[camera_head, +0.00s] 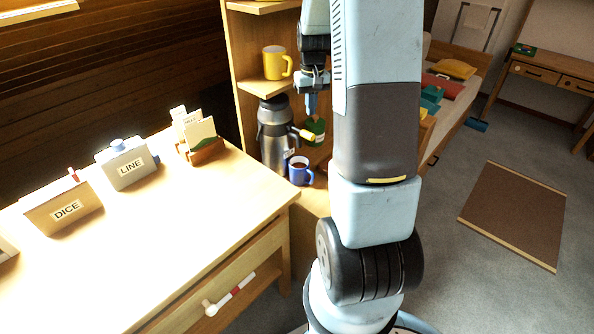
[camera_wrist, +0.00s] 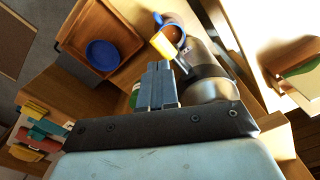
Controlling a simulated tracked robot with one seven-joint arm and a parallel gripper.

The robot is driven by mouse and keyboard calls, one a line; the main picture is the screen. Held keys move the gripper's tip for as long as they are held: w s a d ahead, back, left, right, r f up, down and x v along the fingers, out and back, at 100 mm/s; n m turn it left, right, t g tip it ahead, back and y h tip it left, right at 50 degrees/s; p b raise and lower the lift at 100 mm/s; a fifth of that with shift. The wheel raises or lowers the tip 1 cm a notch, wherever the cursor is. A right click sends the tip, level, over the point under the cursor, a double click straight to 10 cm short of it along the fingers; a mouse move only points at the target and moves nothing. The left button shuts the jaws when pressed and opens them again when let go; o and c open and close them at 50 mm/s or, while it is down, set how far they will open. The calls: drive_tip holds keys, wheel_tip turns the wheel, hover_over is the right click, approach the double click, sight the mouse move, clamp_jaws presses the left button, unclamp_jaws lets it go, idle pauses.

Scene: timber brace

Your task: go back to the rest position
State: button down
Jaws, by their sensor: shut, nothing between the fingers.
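My gripper (camera_head: 311,104) hangs pointing down in front of the shelf in the head view, beside the upper part of a steel flask. In the wrist view my gripper (camera_wrist: 158,66) has its two fingers together with nothing between them. My arm stands upright in the middle of the head view and hides part of the shelf behind it.
A wooden shelf (camera_head: 243,62) holds a yellow mug (camera_head: 277,63). Below stand the steel flask (camera_head: 273,135) and a blue mug (camera_head: 300,171). A desk (camera_head: 165,225) with labelled boxes is at left. The grey floor at right is open around a brown mat (camera_head: 515,212).

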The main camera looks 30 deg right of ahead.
drive_tip(key=s+a+r+n+t, duration=0.1)
drive_tip(key=s+a+r+t, duration=0.1)
drive_tip(key=s+a+r, duration=0.6)
drive_tip(key=s+a+r+t, duration=0.2)
drive_tip(key=s+a+r, duration=0.55)
drive_tip(key=r, duration=0.35)
drive_tip(key=s+a+r+n+t, duration=0.1)
drive_tip(key=s+a, duration=0.2)
drive_tip(key=s, duration=0.7)
drive_tip(key=shift+r+t, duration=0.3)
